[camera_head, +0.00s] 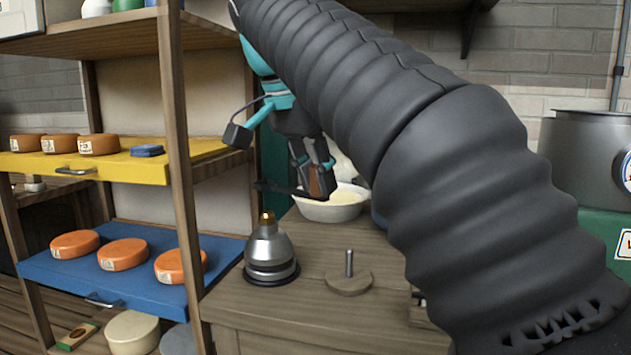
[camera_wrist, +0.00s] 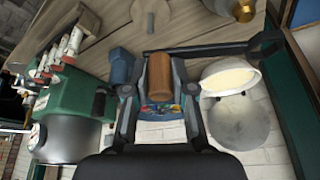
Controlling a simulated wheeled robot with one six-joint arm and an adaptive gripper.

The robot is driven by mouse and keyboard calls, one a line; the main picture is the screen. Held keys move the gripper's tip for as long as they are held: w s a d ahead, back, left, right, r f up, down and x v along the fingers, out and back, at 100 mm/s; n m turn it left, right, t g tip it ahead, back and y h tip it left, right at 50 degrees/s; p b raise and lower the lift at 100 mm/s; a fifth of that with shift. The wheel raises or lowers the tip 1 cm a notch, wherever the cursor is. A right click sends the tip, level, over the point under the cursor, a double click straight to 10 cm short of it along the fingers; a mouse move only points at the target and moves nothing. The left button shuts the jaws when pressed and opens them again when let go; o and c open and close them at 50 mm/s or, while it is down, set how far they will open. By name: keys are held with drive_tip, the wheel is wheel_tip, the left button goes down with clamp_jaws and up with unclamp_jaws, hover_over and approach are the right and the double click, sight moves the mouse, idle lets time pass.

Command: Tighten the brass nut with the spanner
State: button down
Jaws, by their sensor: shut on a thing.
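The brass nut (camera_head: 267,217) sits on top of a silver cone-shaped metal fitting (camera_head: 270,255) on the wooden bench. The nut also shows at the top of the wrist view (camera_wrist: 243,11). My gripper (camera_head: 312,175) is shut on the brown handle (camera_wrist: 160,74) of the spanner. The spanner's dark bar (camera_wrist: 205,50) runs across in front of the fingers, and its open-looking end (camera_wrist: 268,44) points right in the wrist view. In the head view the spanner's dark end (camera_head: 268,187) is above the nut and apart from it. Part of the handle is hidden between the fingers.
A wooden disc with an upright metal peg (camera_head: 349,264) stands right of the fitting. A white bowl (camera_head: 325,212) with pale contents is behind, close to my gripper. A shelf (camera_head: 176,140) with orange cheeses on trays stands left. A grey metal vessel (camera_head: 585,160) is at right.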

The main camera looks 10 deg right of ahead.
drive_tip(key=shift+r, duration=0.1)
idle(0.3)
drive_tip(key=shift+w+d, duration=0.15)
drive_tip(key=shift+d, duration=0.2)
drive_tip(key=w+d+f, duration=0.2)
drive_tip(key=w+d, duration=0.3)
drive_tip(key=w, duration=0.3)
drive_tip(key=shift+w+a+f+n+t+y, duration=0.15)
drive_tip(key=shift+w+a+n+y, duration=0.6)
drive_tip(key=shift+n, duration=1.55)
drive_tip(key=shift+w+a+n+t+y, duration=0.2)
drive_tip(key=shift+w+a+n+y, duration=0.55)
drive_tip(key=shift+n, duration=1.55)
drive_tip(key=shift+w+a+f+n+t+y, duration=0.2)
drive_tip(key=shift+w+n+y, duration=0.3)
drive_tip(key=shift+n+y, duration=1.2)
drive_tip(key=shift+f+n+h, duration=0.5)
drive_tip(key=shift+f+h, duration=0.1)
drive_tip(key=shift+f+b, duration=0.95)
drive_tip(key=shift+f, duration=0.1)
